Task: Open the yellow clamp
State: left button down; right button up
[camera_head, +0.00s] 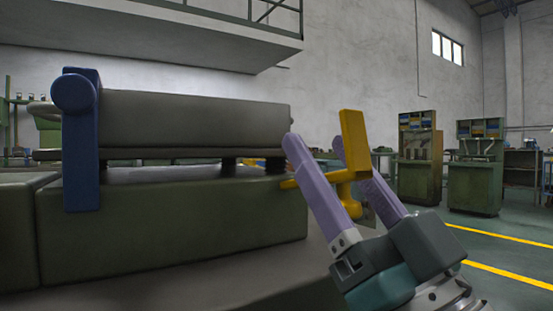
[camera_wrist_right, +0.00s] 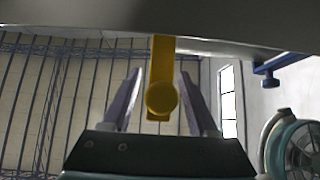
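The yellow clamp (camera_head: 354,147) stands at the right end of the green machine block, its flat plate upright and a thin yellow rod running left to the block. My right gripper (camera_head: 313,148) is open, with one purple finger on each side of the clamp in the head view. In the right wrist view the clamp (camera_wrist_right: 161,85) hangs between the two spread fingers (camera_wrist_right: 160,80), with visible gaps on both sides. I cannot tell whether a finger touches it in the head view. My left gripper is not in view.
The green machine block (camera_head: 170,225) with a grey slab (camera_head: 190,122) on top fills the left. A blue clamp (camera_head: 81,140) is at its left end. Green machines (camera_head: 475,170) stand far right. The floor to the right is open, with yellow lines.

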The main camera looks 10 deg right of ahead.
grip_shut()
dwell(1.2)
